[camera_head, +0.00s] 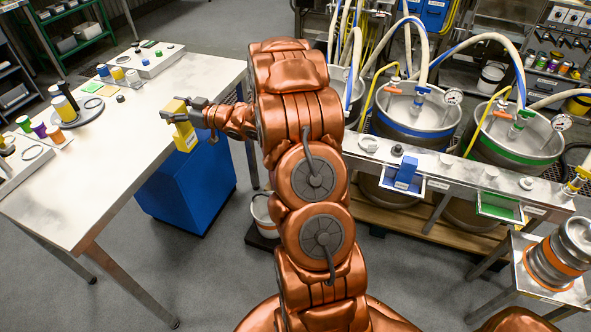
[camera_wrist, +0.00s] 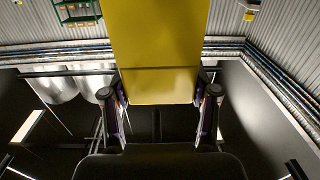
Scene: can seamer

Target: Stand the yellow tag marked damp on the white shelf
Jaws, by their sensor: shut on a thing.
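My gripper (camera_head: 186,113) is shut on a yellow tag (camera_head: 181,127) at the right edge of the white table. The tag hangs upright in the jaws, with a small pale label low on its face; its wording is too small to read. In the wrist view the yellow tag (camera_wrist: 155,45) fills the top middle, and the fingers of my gripper (camera_wrist: 158,100) sit on both sides of its near end. A long white ledge (camera_head: 455,181) runs in front of the drums at right; I cannot tell whether it is the white shelf.
The white table (camera_head: 130,155) bears small jars, a dark round tray (camera_head: 82,112) and colored pads at its far and left sides; its near part is clear. A blue bin (camera_head: 190,185) stands on the floor below. A blue tray (camera_head: 402,183) and green tray (camera_head: 500,207) hang at right.

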